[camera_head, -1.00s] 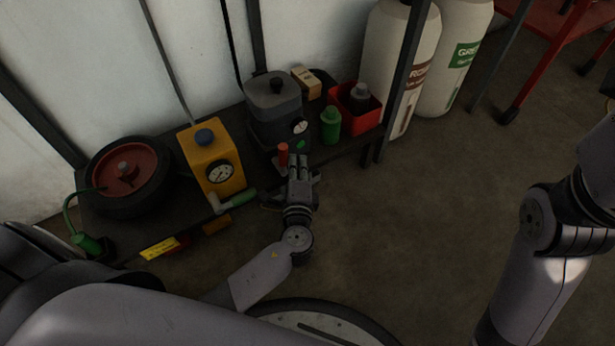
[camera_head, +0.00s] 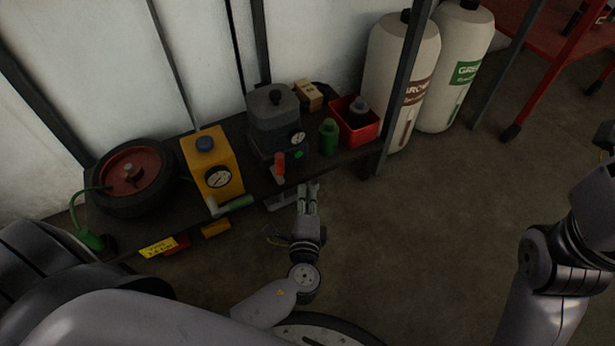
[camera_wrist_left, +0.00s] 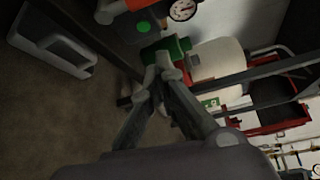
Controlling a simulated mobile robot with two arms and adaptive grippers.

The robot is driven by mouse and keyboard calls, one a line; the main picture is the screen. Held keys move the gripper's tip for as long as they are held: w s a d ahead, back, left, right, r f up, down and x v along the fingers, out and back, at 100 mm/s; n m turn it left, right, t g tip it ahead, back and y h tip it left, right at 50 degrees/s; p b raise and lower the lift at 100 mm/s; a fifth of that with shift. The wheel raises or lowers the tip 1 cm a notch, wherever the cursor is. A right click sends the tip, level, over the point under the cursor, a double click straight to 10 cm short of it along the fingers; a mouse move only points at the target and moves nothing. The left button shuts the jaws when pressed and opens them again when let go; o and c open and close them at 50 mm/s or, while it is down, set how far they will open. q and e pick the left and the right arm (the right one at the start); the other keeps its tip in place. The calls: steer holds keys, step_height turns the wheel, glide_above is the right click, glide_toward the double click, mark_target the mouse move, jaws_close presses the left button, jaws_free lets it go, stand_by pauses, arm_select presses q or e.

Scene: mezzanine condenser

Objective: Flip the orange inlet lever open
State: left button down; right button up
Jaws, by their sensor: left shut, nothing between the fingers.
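The orange inlet lever (camera_head: 279,164) stands roughly upright at the front of the dark grey unit (camera_head: 274,120) on the low shelf. An orange part, seemingly the lever, is cut off at the top edge of the left wrist view (camera_wrist_left: 138,4). My left gripper (camera_head: 309,188) is shut and empty, in front of the shelf edge, to the right of and nearer than the lever, apart from it. Its fingertips meet in the left wrist view (camera_wrist_left: 160,69).
The unit has a gauge (camera_head: 298,138) and a green button (camera_head: 299,154). A green bottle (camera_head: 328,137) and red bin (camera_head: 357,127) stand right. A dark post (camera_head: 405,85) rises beyond.

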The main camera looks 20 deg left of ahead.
arm_select(q)
steer(key=shift+v, duration=1.05)
steer(key=shift+f, duration=0.1)
